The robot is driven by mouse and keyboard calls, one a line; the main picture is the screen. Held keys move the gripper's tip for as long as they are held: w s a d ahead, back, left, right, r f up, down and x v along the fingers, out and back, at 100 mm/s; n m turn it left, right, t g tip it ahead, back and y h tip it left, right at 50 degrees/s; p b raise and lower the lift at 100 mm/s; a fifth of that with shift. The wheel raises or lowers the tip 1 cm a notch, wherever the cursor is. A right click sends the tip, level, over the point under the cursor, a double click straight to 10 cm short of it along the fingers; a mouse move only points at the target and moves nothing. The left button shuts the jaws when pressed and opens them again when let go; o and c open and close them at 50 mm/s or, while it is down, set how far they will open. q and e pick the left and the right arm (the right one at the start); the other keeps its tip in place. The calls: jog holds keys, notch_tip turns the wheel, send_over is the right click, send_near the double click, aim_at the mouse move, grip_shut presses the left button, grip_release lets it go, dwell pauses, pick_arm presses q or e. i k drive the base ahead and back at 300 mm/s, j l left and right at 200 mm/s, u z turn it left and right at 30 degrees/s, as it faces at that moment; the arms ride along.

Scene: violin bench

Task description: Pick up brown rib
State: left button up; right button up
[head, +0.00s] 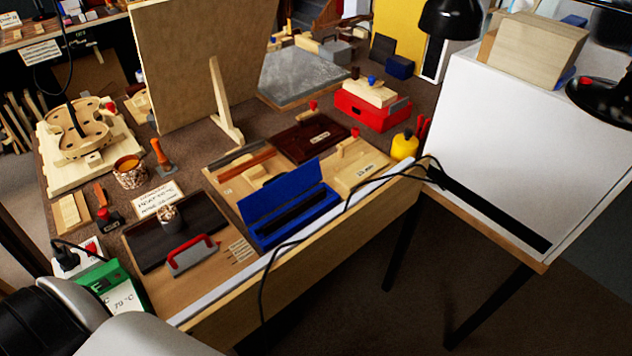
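A thin reddish-brown strip (247,164), which looks like the brown rib, lies on a light wooden board (228,188) near the middle of the bench. A darker strip (237,154) lies just behind it, roughly parallel. The blue open case (268,204) is in front of the strip and to its right. Part of my own arm shows at the lower left corner, well away from the strip. Neither gripper's fingers are in view.
A dark board with a red-handled grey tool (193,255) is in front left. A tall upright panel (190,62) stands behind on a wooden foot. A black cable (300,236) runs over the front edge.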

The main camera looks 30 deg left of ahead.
aim_at(286, 216)
jog(key=k+j+z, duration=0.5)
jog(key=k+j, duration=0.2)
